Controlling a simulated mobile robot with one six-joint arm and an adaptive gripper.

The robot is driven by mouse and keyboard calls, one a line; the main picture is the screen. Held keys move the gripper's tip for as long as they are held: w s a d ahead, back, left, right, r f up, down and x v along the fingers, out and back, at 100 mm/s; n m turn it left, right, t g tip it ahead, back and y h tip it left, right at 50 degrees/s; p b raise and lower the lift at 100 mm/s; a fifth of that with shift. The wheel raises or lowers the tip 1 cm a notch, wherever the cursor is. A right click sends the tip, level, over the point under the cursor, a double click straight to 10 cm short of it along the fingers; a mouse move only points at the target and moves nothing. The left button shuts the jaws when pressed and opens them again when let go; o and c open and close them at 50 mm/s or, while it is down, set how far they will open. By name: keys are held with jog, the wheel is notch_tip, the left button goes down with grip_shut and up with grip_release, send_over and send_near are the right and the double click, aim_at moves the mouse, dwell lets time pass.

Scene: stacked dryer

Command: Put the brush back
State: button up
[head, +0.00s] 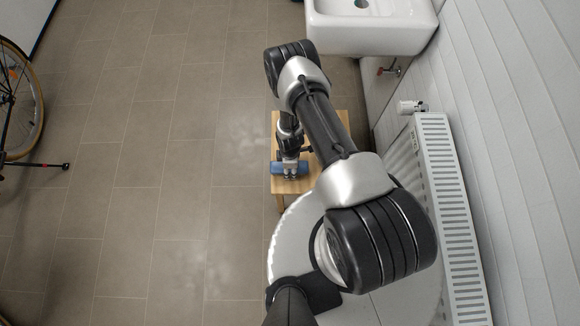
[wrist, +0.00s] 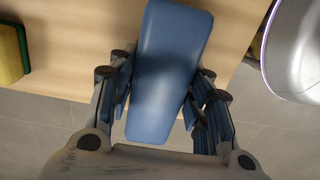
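The brush shows as a blue, block-like body in the middle of the wrist view (wrist: 165,70); bristles are not visible. In the head view its blue shows at both sides of my gripper (head: 276,168), over the small wooden stool (head: 341,117). My gripper (wrist: 165,85) has one finger along each long side of the brush, and both appear to press on it. In the head view my gripper (head: 290,172) points down at the stool. Whether the brush rests on the wood or is slightly raised, I cannot tell.
A yellow and green sponge (wrist: 12,55) lies at the wrist view's left. A white sink (head: 375,30) and a radiator (head: 450,215) line the right wall. A bicycle wheel (head: 38,110) stands left; the floor between is clear.

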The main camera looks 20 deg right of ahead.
jog(key=o, duration=0.3)
